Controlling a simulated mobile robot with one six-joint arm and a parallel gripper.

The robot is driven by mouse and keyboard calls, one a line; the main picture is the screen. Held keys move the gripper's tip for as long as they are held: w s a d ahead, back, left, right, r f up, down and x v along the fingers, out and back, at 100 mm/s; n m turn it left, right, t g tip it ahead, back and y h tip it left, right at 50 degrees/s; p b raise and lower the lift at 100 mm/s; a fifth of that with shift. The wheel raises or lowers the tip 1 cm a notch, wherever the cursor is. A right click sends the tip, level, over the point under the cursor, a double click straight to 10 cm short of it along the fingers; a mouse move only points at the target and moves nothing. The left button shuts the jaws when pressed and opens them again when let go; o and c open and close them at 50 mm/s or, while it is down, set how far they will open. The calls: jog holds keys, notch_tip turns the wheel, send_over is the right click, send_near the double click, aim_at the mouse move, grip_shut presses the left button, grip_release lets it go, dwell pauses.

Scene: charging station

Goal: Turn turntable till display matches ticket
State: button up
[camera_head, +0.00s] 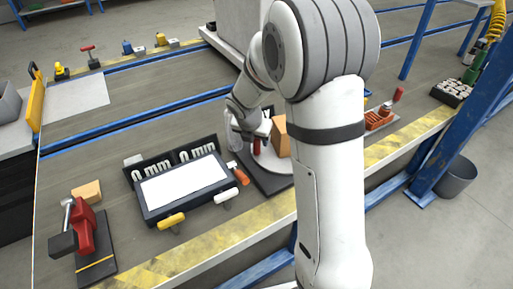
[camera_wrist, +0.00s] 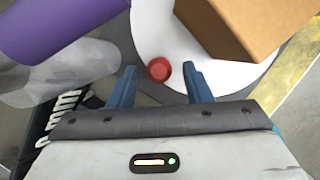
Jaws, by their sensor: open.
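The turntable is a white disc (camera_head: 270,164) on a dark base, partly hidden by my arm. A brown box (camera_head: 280,136) stands on it; both the disc (camera_wrist: 152,28) and the box (camera_wrist: 240,22) show in the wrist view. A red knob (camera_wrist: 159,70) rises at the disc's edge. My gripper (camera_wrist: 159,80) is open, with the knob between its two blue fingertips; contact cannot be told. I cannot tell which part is the ticket.
A translucent object (camera_wrist: 65,78) and a purple cylinder (camera_wrist: 60,25) are close to my gripper's left. An orange-handled tool (camera_head: 238,174) and a yellow-handled one (camera_head: 171,220) lie by the panel. A red clamp (camera_head: 82,228) stands front left. The bench behind the display is mostly clear.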

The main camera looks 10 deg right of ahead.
aim_at(258, 144)
jog(key=b+x, duration=0.1)
jog(key=x, duration=0.3)
jog(key=shift+w+f, duration=0.1)
jog(key=shift+f, duration=0.3)
jog(key=shift+c, duration=0.3)
grip_shut()
jog(key=shift+a, duration=0.1)
jog(key=shift+r, duration=0.1)
